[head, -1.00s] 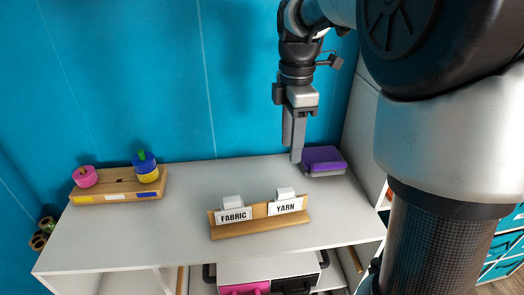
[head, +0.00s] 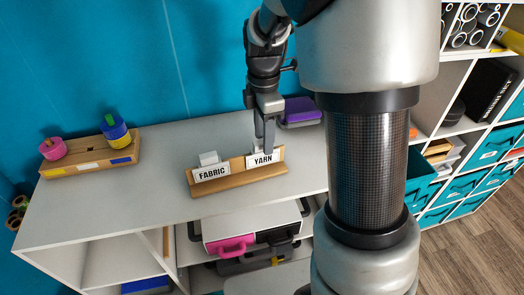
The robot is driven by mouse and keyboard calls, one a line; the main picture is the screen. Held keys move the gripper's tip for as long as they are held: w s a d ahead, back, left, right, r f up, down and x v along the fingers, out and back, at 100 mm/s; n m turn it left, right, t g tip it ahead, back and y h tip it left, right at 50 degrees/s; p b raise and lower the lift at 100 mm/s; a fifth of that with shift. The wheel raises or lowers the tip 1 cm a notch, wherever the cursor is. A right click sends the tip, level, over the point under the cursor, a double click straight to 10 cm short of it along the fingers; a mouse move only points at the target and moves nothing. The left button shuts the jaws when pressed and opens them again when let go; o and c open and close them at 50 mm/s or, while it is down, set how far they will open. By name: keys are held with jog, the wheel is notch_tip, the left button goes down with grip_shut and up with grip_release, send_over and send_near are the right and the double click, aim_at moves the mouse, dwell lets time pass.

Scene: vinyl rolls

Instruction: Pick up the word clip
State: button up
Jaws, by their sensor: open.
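Two white word clips stand on a wooden holder (head: 240,186) on the grey table. The FABRIC clip (head: 211,173) is at the left and the YARN clip (head: 263,159) is at the right. My gripper (head: 265,146) points down at the YARN clip, with its fingers over the clip's back and top part, hiding some of it. The jaws are open. I cannot tell whether the fingers touch the clip. Both clips are upright in the holder.
A purple block (head: 301,111) lies behind my gripper to the right. A wooden board (head: 92,157) with pink and blue-yellow pieces is at the back left. A blue wall stands behind. The table (head: 120,215) is clear front left. Cases sit on the shelf below.

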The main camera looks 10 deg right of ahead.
notch_tip(320, 180, down, 4)
jog(key=shift+f, duration=0.15)
grip_shut()
